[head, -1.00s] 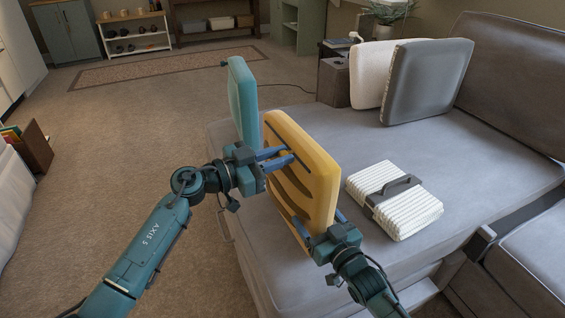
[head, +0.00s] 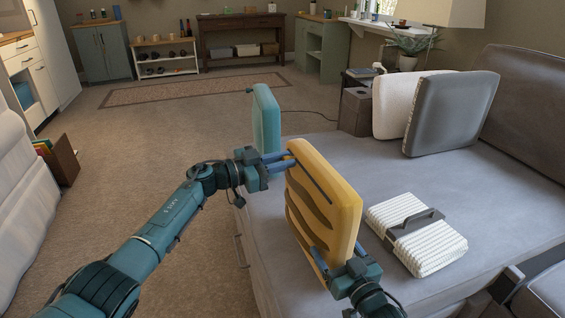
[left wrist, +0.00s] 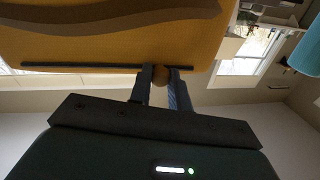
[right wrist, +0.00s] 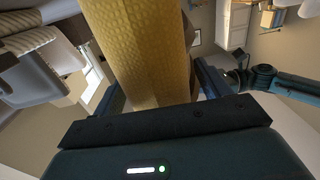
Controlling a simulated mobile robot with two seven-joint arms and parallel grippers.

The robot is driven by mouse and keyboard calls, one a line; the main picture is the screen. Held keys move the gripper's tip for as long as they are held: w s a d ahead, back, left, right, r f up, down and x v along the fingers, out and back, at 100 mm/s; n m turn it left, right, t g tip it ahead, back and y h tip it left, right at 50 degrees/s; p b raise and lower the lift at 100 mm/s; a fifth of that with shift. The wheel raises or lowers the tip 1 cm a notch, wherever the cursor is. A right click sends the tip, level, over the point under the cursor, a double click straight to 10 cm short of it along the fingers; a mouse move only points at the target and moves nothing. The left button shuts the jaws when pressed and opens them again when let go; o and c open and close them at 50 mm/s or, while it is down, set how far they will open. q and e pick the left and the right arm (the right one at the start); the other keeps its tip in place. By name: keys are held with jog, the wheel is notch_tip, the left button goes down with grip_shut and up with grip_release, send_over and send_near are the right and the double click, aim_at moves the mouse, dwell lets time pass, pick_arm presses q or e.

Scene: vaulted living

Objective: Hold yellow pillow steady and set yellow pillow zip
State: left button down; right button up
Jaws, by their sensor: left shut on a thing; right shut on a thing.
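The yellow pillow (head: 340,205) stands on edge on the grey couch, its striped face turned left. A dark zip line runs near that face's upper edge; it also shows in the left wrist view (left wrist: 85,67). My left gripper (head: 293,159) is shut on a small round brownish zip pull (left wrist: 161,76), near the right end of the line in the left wrist view and the far end in the head view. My right gripper (head: 337,252) is shut on the pillow's near lower end, one finger on each side; the pillow fills the jaws in the right wrist view (right wrist: 150,60).
A teal pillow (head: 266,118) stands just behind the yellow one. A white ribbed bundle with a dark handle (head: 428,248) lies to the right on the couch (head: 400,178). Grey (head: 450,112) and white (head: 392,105) cushions stand at the back. Carpet is open to the left.

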pick_arm(q)
jog(key=c, duration=1.3)
grip_release()
jog(key=shift+a, duration=0.1)
jog(key=v, duration=1.2)
